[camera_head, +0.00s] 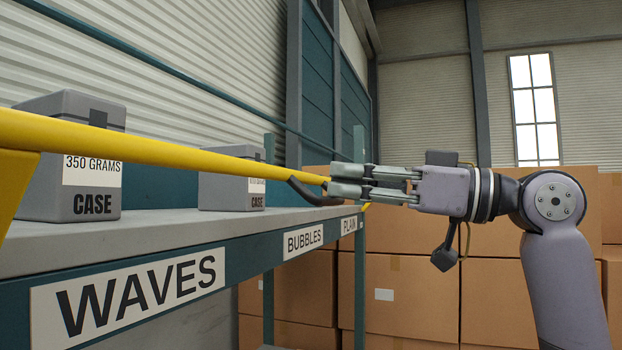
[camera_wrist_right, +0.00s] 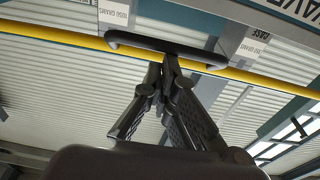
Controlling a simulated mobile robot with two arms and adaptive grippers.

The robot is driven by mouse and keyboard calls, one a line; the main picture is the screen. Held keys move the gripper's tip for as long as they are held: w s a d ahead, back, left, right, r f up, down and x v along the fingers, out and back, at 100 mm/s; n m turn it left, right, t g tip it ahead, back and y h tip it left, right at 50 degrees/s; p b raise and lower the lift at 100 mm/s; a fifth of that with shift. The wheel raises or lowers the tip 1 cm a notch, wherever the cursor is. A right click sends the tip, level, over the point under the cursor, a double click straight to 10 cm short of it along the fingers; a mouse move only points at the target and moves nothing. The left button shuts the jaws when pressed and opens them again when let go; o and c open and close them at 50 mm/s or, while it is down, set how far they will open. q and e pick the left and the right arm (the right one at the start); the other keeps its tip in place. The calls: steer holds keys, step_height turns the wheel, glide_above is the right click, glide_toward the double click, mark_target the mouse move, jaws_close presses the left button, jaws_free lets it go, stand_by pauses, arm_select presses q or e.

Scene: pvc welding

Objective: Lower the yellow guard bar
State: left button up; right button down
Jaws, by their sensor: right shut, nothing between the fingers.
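The yellow guard bar (camera_head: 160,150) runs along the front of the shelf above its top surface, from the left edge towards the far end. A dark handle (camera_head: 306,193) is fixed to it near the far end. In the wrist view the bar (camera_wrist_right: 65,38) crosses the upper part, with the handle (camera_wrist_right: 165,48) in front of it. My right gripper (camera_head: 338,183) is at the handle, shut with nothing in it. In the wrist view its fingertips (camera_wrist_right: 169,62) lie just below the handle's middle; I cannot tell if they touch it. My left gripper is not in view.
The shelf (camera_head: 130,240) carries labels reading WAVES, BUBBLES and PLAIN. A near grey case (camera_head: 95,175) and a farther grey case (camera_head: 222,190) stand on it behind the bar. Stacked cardboard boxes (camera_head: 410,290) fill the background behind my right arm.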

step_height(320, 180, down, 8)
steer(key=d+t+y+b, duration=0.1)
steer(key=y+b, duration=0.4)
steer(key=b, duration=0.6)
steer(key=shift+s+r+t, duration=0.15)
steer(key=shift+t, duration=0.45)
